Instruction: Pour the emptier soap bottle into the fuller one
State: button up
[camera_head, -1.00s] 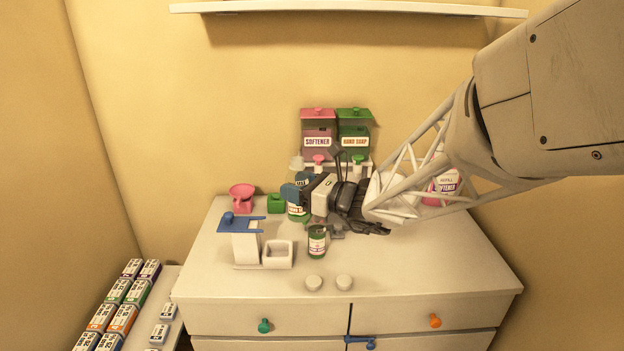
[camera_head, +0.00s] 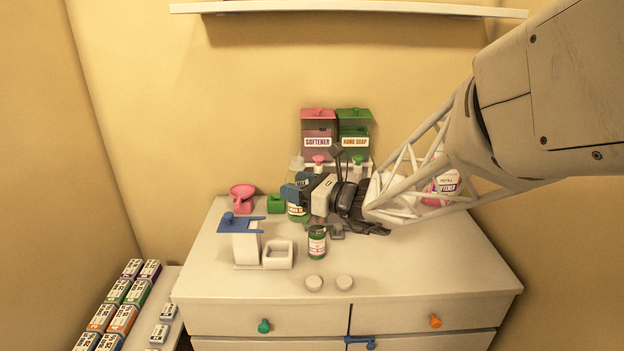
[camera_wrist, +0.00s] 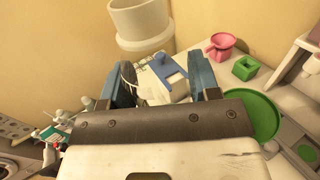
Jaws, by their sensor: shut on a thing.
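My gripper (camera_head: 294,193) is over the back middle of the dresser top, its blue fingers pointing left.
A white stand with a blue top (camera_head: 240,226) and a square white dish (camera_head: 278,255) are at left. A pink funnel-like cup (camera_head: 242,196) and green box (camera_head: 276,204) are behind. Softener (camera_head: 318,140) and hand soap (camera_head: 355,140) dispensers stand at the back. The front left top is clear.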

aim_at(303, 168)
jog(key=shift+r, duration=0.15)
jog(key=shift+r, duration=2.35)
jog(key=w+a+r+m+t+h, duration=0.1)
jog(key=w+a+r, duration=0.35)
jog(key=a, duration=0.55)
jog(key=w+a+r+m+t, duration=0.1)
jog(key=w+a+r, duration=0.35)
jog(key=a, duration=0.55)
jog(key=s+a+r+m+t+h, duration=0.1)
jog(key=a+r, duration=0.3)
jog(key=a, duration=0.4)
jog(key=s+a+r+m+t+h, duration=0.1)
jog(key=s+a+r+t+h, duration=0.1)
jog(key=a, duration=0.6)
jog(key=shift+s+r, duration=0.75)
jog(key=shift+r, duration=0.2)
